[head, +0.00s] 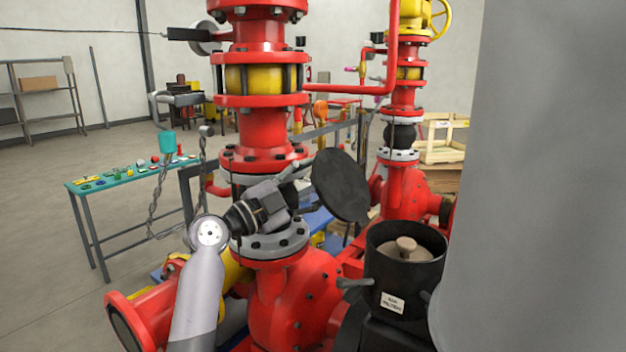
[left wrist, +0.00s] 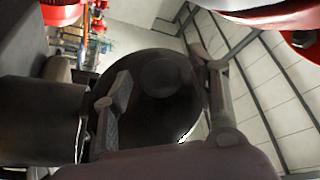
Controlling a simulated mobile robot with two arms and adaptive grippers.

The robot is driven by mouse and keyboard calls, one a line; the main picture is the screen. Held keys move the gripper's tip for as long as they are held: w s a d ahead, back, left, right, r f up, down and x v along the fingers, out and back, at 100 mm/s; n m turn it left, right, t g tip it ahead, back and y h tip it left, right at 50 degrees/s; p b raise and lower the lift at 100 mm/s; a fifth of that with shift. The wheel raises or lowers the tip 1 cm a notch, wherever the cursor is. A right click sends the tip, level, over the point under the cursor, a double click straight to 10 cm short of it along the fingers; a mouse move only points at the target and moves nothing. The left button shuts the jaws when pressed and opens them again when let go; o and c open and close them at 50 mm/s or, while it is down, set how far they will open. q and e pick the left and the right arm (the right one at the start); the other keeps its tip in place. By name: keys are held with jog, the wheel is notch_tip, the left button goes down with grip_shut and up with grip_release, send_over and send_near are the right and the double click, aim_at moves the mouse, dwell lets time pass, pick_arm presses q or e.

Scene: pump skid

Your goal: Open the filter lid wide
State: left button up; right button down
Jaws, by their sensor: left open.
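The filter lid (head: 341,186) is a black round disc. It stands raised and steeply tilted, up and to the left of the black filter housing (head: 376,268), whose mouth is uncovered. A beige filter element with a knob (head: 405,248) shows inside. In the left wrist view the dark lid (left wrist: 160,95) fills the middle, with the housing (left wrist: 40,122) at the left. My left gripper (head: 303,188) is beside the lid's left side; its open fingers (left wrist: 160,70) overlap the lid's face in the wrist view. I cannot tell whether they touch it. My right gripper is not in view.
Red pipework (head: 262,125) rises close behind my left gripper, with a red pump body (head: 290,295) below. A second red pipe stack (head: 403,185) stands behind the housing. A teal-topped table (head: 115,178) with small parts is at the left, with open floor around it.

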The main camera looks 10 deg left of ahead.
pick_arm(q)
jog(key=shift+c, duration=0.5)
grip_shut()
